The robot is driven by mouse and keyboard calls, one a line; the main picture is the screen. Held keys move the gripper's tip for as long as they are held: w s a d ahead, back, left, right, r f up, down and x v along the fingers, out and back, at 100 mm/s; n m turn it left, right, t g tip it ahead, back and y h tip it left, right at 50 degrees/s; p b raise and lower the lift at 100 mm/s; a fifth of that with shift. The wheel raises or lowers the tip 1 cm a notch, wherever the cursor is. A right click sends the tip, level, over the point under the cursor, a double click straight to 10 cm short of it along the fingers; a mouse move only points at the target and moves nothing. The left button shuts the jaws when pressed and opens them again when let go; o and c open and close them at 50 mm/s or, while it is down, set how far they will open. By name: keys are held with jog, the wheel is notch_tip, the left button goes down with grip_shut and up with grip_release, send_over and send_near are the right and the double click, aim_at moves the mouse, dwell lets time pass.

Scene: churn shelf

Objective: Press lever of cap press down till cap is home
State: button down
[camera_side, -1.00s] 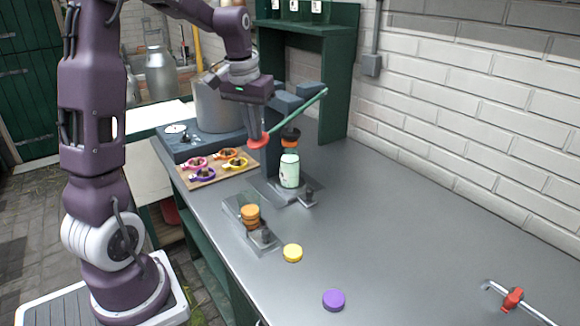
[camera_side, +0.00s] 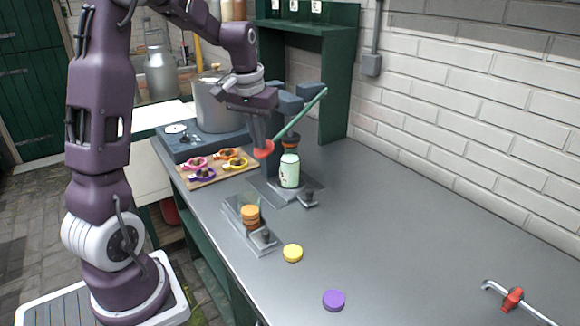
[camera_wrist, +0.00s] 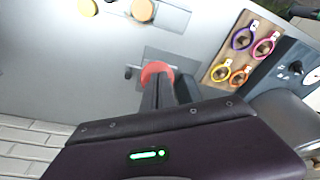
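The cap press (camera_side: 273,160) is a dark grey stand on the bench with a long green lever (camera_side: 300,114). The lever slopes down to a red knob (camera_side: 264,150), also seen in the wrist view (camera_wrist: 157,69). A pale green bottle (camera_side: 289,171) stands upright under the press head. An orange cap (camera_side: 291,148) shows at its top, close under the dark ram; whether it is fully seated cannot be told. My gripper (camera_side: 260,139) points down with its fingertips at the knob, seemingly touching its upper side. In the wrist view its fingers (camera_wrist: 157,85) look closed together.
A holder (camera_side: 240,212) with stacked orange caps stands in front of the press. Yellow (camera_side: 293,253) and purple (camera_side: 334,300) caps lie loose on the bench. A wooden board (camera_side: 212,175) with coloured rings and a large pot (camera_side: 214,105) are behind left. The right bench is mostly clear.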

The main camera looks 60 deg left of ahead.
jog(key=shift+f, duration=0.15)
jog(key=shift+w+f, duration=0.1)
jog(key=shift+f, duration=0.05)
jog(key=shift+w+f, duration=0.15)
jog(key=shift+w, duration=0.3)
jog(key=shift+f, duration=0.1)
jog(key=shift+f, duration=0.35)
dwell(0.5)
